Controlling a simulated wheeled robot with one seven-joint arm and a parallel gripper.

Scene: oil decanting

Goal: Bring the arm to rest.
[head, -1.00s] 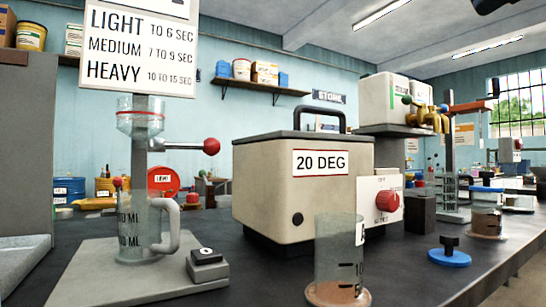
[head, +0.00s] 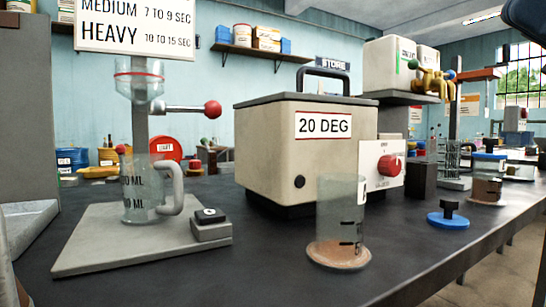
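My gripper is not clearly in view in the head view. A dark blurred piece, probably part of my arm, shows at the top right corner, but no fingers can be made out.
A clear beaker (head: 343,225) with a thin brownish layer at its bottom stands near the front of the dark bench (head: 290,275). Behind it is the 20 DEG box (head: 270,150). A glass funnel stand (head: 140,110) with a handled jug (head: 146,190) is at left. Bare bench lies in front.

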